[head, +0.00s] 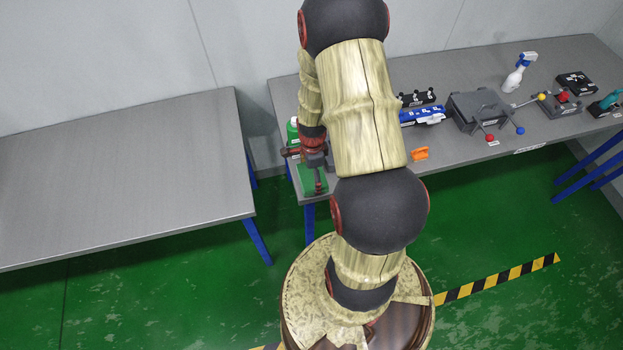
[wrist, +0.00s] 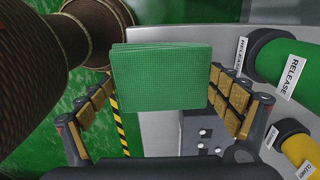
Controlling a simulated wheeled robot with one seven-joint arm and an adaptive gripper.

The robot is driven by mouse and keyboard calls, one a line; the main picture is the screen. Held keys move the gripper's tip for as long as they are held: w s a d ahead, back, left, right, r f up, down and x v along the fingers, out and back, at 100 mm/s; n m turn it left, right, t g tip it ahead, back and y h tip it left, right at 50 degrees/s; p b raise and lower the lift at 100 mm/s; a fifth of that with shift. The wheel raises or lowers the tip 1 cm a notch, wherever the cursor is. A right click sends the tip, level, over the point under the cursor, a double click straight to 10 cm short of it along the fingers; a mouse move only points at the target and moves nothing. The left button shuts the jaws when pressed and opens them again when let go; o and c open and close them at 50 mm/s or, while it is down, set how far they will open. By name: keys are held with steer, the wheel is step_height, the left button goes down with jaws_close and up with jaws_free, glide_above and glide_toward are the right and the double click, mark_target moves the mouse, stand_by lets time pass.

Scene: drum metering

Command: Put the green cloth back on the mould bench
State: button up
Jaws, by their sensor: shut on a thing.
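The green cloth (wrist: 162,78) is a folded, textured pad that fills the gap between my fingers in the wrist view. My gripper (wrist: 160,95) is shut on it, one finger on each side. In the head view the cloth (head: 313,180) shows below my gripper (head: 314,160), over the near left end of the right-hand bench (head: 450,165). I cannot tell whether the cloth touches the bench top. Which bench is the mould bench is not marked in a way I can read.
A green cylinder (wrist: 278,62) labelled RELEASE and a yellow one (wrist: 298,148) stand close to my right finger. The right-hand bench also holds an orange piece (head: 420,153), a grey device (head: 482,108) and a spray bottle (head: 518,75). The left-hand bench (head: 120,160) is bare.

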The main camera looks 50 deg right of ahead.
mark_target(312, 180)
steer(key=shift+w+d+f, duration=0.1)
steer(key=shift+w+f, duration=0.1)
steer(key=shift+f, duration=1.65)
steer(key=shift+f, duration=0.2)
steer(key=o, duration=1)
steer(key=shift+r, duration=0.1)
